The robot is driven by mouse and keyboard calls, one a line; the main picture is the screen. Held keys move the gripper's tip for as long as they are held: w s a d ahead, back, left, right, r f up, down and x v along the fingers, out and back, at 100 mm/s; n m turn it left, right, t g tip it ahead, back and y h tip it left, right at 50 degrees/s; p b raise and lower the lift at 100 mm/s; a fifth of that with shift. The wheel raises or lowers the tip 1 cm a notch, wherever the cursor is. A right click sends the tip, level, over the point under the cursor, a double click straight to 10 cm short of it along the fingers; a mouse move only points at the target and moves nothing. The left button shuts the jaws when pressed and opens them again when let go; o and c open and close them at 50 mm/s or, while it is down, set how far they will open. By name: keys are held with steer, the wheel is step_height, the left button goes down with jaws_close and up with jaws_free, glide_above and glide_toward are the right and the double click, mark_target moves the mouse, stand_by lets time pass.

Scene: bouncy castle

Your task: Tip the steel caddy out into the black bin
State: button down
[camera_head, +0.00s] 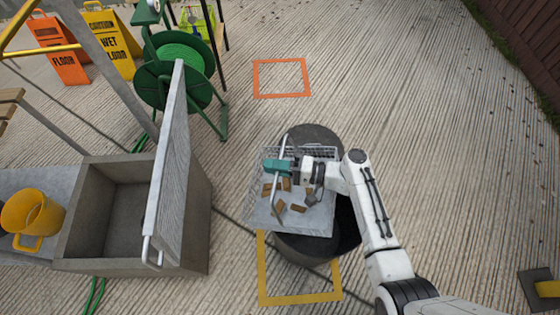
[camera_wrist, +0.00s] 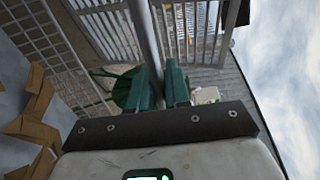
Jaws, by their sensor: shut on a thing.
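The steel caddy (camera_head: 318,221), a light grey tray with mesh walls and a bar handle, is held over the black bin (camera_head: 318,136). In the wrist view the handle bar (camera_wrist: 147,35) runs between the fingers (camera_wrist: 163,85), beside the caddy's mesh wall (camera_wrist: 45,40). The caddy hides most of the bin's mouth. I cannot tell its exact tilt.
A green hose reel (camera_head: 180,75) and wet-floor signs (camera_head: 110,40) stand behind. Yellow (camera_head: 263,270) and orange (camera_head: 282,61) outlines mark the floor. The right is mostly clear.

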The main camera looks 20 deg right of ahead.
steer(key=shift+w+a+r+p, duration=0.15)
steer(key=shift+r+p, duration=2.05)
steer(key=shift+r, duration=0.1)
steer(key=shift+h, duration=0.3)
